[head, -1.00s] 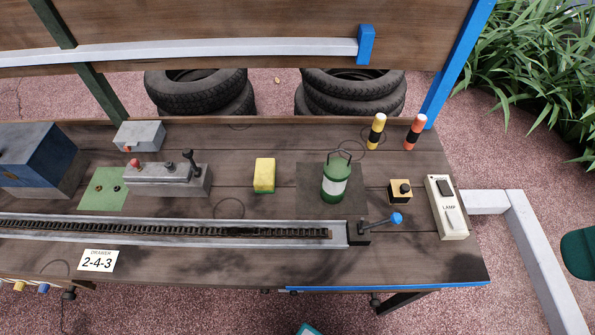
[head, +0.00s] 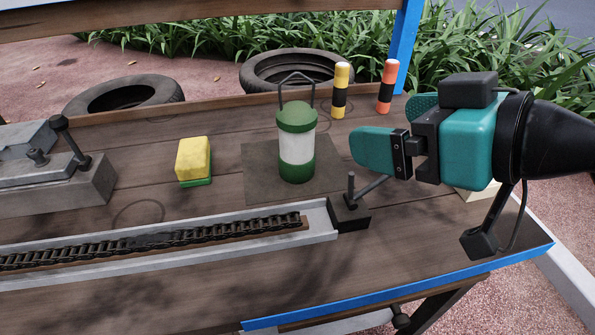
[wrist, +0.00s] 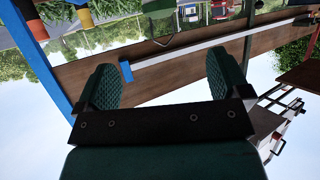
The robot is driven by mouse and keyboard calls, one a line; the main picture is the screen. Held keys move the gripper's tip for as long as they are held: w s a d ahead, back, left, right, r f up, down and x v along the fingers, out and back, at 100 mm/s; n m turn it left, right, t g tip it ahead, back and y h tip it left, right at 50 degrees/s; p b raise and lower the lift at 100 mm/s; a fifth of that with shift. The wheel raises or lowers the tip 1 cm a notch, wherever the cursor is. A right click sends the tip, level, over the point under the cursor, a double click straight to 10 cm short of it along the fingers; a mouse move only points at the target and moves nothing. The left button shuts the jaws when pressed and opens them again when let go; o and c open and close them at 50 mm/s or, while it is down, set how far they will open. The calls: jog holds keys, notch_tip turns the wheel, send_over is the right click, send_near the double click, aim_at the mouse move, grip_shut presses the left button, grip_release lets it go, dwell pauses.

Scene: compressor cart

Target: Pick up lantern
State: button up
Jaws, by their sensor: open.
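The lantern (head: 297,143) is a green and white cylinder with a thin wire handle on top. It stands upright on a dark square patch (head: 258,170) of the bench. My gripper (head: 391,128) is open and empty, to the right of the lantern and apart from it, its fingers pointing left toward it. In the wrist view my two teal fingers (wrist: 163,78) are spread wide with nothing between them. That view looks upside down; the lantern's green top (wrist: 158,6) and handle show at its upper edge, beyond the fingers.
A yellow-black post (head: 341,90) and an orange-black post (head: 388,86) stand behind the lantern, near my gripper. A lever block (head: 349,213) and a chain track (head: 160,238) lie in front. A yellow sponge (head: 193,158) sits left, with bare planks between.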

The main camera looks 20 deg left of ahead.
aim_at(311, 117)
jog(key=p+x, duration=0.1)
jog(key=p, duration=0.2)
jog(key=p+x, duration=0.2)
jog(key=p, duration=0.2)
jog(key=p+x, duration=0.1)
jog(key=p, duration=0.2)
jog(key=shift+w+a+r+p, duration=0.15)
jog(key=shift+a+r+p, duration=0.15)
jog(key=shift+a+p, duration=0.05)
jog(key=p+x, duration=0.1)
jog(key=x, duration=0.1)
jog(key=p+x, duration=0.1)
jog(key=x, duration=0.2)
jog(key=p+x, duration=0.1)
jog(key=x, duration=0.1)
jog(key=shift+w+a+f, duration=0.1)
jog(key=shift+f, duration=0.25)
jog(key=shift+w+a+f+p, duration=0.1)
jog(key=shift+w+a+p, duration=0.2)
jog(key=shift+a+p, duration=0.2)
jog(key=p+x, duration=0.1)
jog(key=x, duration=0.3)
jog(key=shift+w+f+p, duration=0.1)
jog(key=shift+f+p, duration=0.05)
jog(key=shift+p, duration=0.2)
jog(key=c, duration=1.5)
jog(key=shift+c, duration=0.5)
